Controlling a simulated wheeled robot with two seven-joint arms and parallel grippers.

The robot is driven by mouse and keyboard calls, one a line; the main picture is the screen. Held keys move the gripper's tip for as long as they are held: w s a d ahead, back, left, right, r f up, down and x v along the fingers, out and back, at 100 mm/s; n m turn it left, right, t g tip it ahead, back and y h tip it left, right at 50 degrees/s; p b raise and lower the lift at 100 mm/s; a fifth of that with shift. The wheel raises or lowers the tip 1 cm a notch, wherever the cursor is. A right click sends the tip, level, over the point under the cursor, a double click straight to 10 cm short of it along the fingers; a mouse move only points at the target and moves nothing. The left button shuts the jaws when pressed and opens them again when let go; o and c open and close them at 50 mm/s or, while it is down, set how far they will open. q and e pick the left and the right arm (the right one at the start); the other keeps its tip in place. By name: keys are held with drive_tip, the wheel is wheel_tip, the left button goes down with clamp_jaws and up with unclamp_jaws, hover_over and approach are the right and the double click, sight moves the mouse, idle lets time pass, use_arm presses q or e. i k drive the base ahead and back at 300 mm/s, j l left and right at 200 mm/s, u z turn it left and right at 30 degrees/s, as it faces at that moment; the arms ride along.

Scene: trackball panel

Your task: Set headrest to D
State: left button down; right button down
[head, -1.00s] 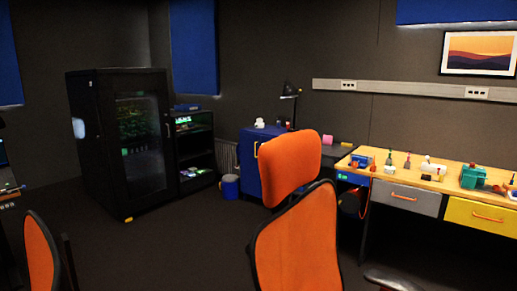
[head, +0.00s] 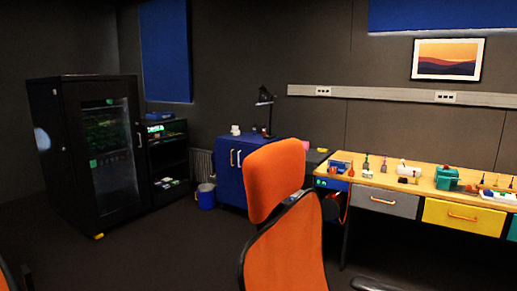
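An orange office chair stands in the lower middle of the head view, its back towards the lower edge. Its orange headrest (head: 274,177) sits tilted above the orange backrest (head: 288,250), with a narrow gap between them. Part of a dark armrest (head: 375,284) shows at the lower right. I see no letter marks on the headrest or its mount. Neither of my grippers is in view.
A workbench (head: 440,176) with grey and yellow drawers and several tools stands at the right. A blue cabinet (head: 232,170) is behind the chair. A black glass-door cabinet (head: 98,150) stands at the left. Dark floor (head: 150,255) is clear left of the chair.

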sight(273, 173)
drive_tip(key=l+u, duration=0.25)
drive_tip(key=u, duration=0.25)
drive_tip(key=k+l+u, duration=0.1)
drive_tip(key=l+u, duration=0.15)
drive_tip(key=u, duration=0.2)
drive_tip(key=k+l+u, duration=0.1)
drive_tip(key=l+u, duration=0.15)
drive_tip(key=u, duration=0.25)
